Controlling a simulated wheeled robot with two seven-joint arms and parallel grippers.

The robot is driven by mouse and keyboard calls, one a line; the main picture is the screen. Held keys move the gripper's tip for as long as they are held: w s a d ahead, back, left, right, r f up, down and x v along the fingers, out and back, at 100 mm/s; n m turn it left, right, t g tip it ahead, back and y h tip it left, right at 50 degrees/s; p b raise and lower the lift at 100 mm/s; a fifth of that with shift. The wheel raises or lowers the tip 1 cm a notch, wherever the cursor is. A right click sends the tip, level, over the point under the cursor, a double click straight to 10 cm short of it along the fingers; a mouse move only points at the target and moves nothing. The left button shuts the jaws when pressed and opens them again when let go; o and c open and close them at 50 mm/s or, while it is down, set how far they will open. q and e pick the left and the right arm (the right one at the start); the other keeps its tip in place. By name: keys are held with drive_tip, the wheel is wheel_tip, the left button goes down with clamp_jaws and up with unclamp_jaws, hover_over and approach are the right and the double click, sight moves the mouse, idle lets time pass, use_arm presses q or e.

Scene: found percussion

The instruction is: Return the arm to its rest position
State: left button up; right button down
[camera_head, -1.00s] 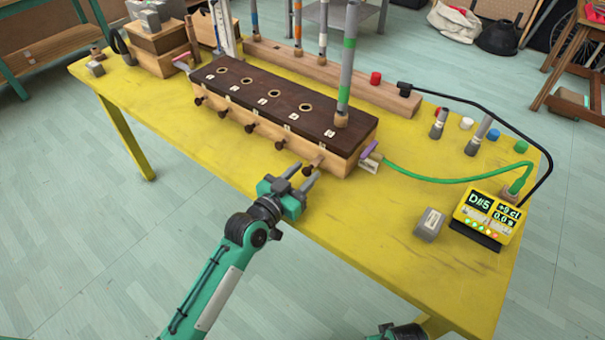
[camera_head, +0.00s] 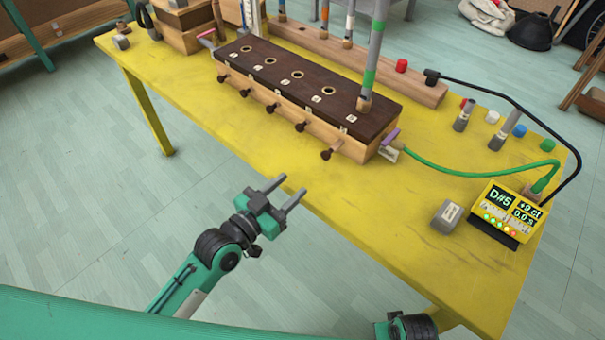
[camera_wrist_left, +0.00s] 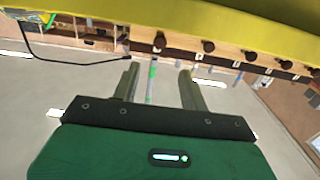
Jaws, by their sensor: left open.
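My left gripper (camera_head: 289,191) is open and empty in front of the yellow table's near edge in the head view, apart from everything on it. Its two grey fingers also show in the left wrist view (camera_wrist_left: 158,84), with nothing between them. On the table stands a long wooden box (camera_head: 310,90) with a dark top, several round holes and a row of dark knobs on its front. A grey tube with a green band (camera_head: 374,50) stands upright in the hole at its right end. A dark rounded part of my other arm shows at the bottom edge; its gripper is out of view.
The yellow table (camera_head: 420,195) carries a yellow tuner display (camera_head: 508,212) with a green cable, a grey block (camera_head: 447,216), and a wooden rack (camera_head: 350,65) behind the box. Wooden boxes stand at the far left. The floor left of my gripper is clear.

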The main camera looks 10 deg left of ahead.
use_arm(q)
drive_tip(key=shift+v, duration=0.95)
